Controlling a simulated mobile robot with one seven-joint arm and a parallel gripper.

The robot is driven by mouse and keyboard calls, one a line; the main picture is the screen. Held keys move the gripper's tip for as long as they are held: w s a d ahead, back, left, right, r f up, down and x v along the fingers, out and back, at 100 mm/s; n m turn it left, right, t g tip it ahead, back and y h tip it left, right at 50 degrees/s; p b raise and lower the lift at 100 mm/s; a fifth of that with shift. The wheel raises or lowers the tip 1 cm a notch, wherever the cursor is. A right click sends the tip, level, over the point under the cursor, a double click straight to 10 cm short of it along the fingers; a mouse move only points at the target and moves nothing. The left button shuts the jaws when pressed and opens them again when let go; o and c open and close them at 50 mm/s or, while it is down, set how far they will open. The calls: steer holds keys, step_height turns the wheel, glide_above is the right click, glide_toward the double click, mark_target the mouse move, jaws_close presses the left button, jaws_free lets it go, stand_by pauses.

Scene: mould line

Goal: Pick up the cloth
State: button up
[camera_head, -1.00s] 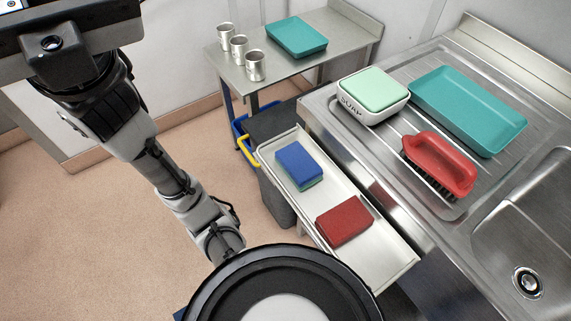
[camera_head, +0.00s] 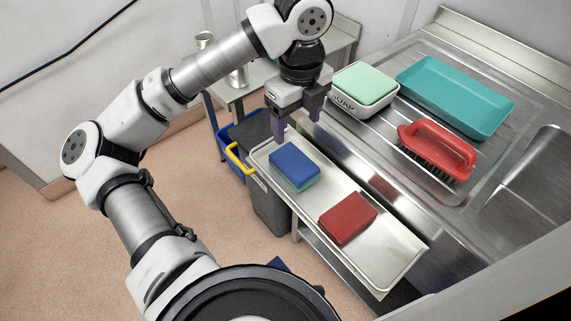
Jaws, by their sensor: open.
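A dark red, flat block-like piece (camera_head: 347,219), which looks like the folded cloth, lies in the nearer half of a long pale metal tray (camera_head: 388,268). A blue pad with a green underside (camera_head: 294,165), which looks like a sponge, lies in the farther half of the tray. My gripper (camera_head: 297,130) points down above the tray's far end, just beyond the blue pad. Its jaws are open with nothing between them. It is clear of the red piece, which is fully in view.
Right of the tray is a steel sink counter with a soap dish (camera_head: 362,89), a teal tray (camera_head: 456,96) and a red brush (camera_head: 437,150). A side table with metal cups (camera_head: 239,77) stands behind, partly hidden by my arm. A blue bin (camera_head: 232,150) stands left of the tray.

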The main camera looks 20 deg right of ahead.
glide_above(294, 161)
steer(key=f, duration=0.7)
steer(key=shift+s+d+f+p, duration=0.15)
steer(key=shift+s+f+p, duration=0.15)
steer(key=shift+f+p, duration=0.1)
steer(key=shift+w+f+p, duration=0.15)
steer(key=shift+f+p, duration=0.2)
steer(key=shift+f, duration=1)
steer(key=shift+w+f+p, duration=0.1)
steer(key=shift+f+p, duration=0.25)
steer(key=shift+f, duration=1)
steer(key=c, duration=0.8)
steer(key=shift+c, duration=0.2)
steer(key=shift+r, duration=0.15)
step_height(294, 161, up, 20)
steer(key=b, duration=0.2)
